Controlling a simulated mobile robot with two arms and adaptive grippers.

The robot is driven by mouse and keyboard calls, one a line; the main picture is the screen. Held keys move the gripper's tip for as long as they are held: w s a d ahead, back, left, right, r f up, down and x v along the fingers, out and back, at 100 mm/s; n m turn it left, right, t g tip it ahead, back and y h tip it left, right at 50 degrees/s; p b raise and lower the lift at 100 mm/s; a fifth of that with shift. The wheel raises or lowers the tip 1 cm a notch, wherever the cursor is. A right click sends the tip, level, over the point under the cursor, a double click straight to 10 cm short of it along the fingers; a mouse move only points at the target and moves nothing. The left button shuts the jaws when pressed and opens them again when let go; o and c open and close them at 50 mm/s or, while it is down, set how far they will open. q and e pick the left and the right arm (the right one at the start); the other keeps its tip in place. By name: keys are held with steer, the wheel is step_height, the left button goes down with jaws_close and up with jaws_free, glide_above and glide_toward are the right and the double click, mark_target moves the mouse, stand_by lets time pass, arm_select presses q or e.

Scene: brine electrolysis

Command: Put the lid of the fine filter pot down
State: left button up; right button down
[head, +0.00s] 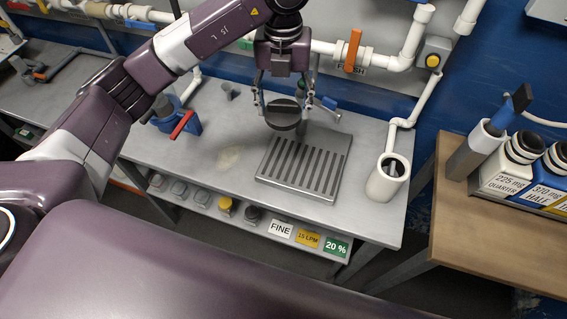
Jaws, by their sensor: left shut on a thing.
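My left gripper (284,99) is shut on a dark round lid (284,121) and holds it above the far edge of a grey slotted drain plate (262,177) on the metal bench. The gap between the lid and the plate is hard to judge. A white cylindrical pot (382,188) stands open at the right end of the bench, to the right of the plate. It seems to be the filter pot, and its inside is partly dark. My right gripper is out of view.
A blue fitting with a red handle (182,125) stands left on the bench, with a small grey cup (229,89) behind. White pipes and an orange-handled valve (353,49) run along the back. A wooden table (445,215) with labelled holders stands right.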

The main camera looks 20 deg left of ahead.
arm_select(q)
steer(key=shift+f+n, duration=0.3)
steer(key=shift+n, duration=0.5)
steer(key=p, duration=0.2)
glide_above(284, 165)
step_height(284, 165, down, 15)
step_height(284, 165, down, 5)
steer(key=shift+r+p, duration=0.15)
steer(key=shift+p, duration=0.25)
steer(key=shift+f, duration=0.2)
steer(key=o, duration=1.4)
